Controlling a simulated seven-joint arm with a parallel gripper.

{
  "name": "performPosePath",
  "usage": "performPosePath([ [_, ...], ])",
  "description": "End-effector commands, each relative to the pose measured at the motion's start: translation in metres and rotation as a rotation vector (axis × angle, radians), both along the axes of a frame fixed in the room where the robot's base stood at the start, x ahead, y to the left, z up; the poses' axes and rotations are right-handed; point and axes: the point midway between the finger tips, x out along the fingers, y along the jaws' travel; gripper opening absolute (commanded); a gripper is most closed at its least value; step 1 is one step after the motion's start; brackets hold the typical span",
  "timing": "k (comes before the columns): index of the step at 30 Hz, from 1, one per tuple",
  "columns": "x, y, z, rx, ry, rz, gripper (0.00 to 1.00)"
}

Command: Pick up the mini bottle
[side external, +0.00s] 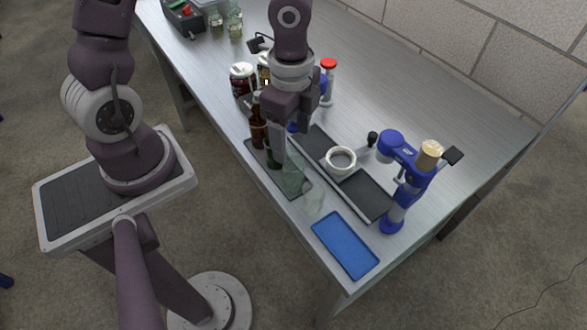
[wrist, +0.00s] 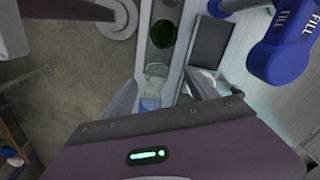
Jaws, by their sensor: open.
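I cannot tell which is meant. My gripper (side external: 289,145) is open, pointing down over the row near the green bottles and partly hiding them. In the wrist view, the dark green bottle (wrist: 162,33) and a clear bottle (wrist: 157,71) show from above, near my gripper (wrist: 162,92). I see nothing held.
A blue tray (side external: 345,244) lies at the near table corner. Blue bench devices (side external: 397,190) stand to the right, and a white ring-shaped cup (side external: 341,160) sits behind the row. Jars (side external: 243,78) and a red-capped tube (side external: 328,80) stand behind. The table's far right is clear.

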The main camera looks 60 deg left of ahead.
Motion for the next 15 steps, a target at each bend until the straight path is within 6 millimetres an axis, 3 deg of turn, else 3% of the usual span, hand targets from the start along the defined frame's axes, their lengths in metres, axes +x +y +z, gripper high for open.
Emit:
performPosePath([
  [10, -0.005, -0.012, -0.057, 0.002, 0.005, -0.002, 0.67],
  [15, -0.004, -0.011, -0.067, 0.002, 0.002, 0.002, 0.67],
])
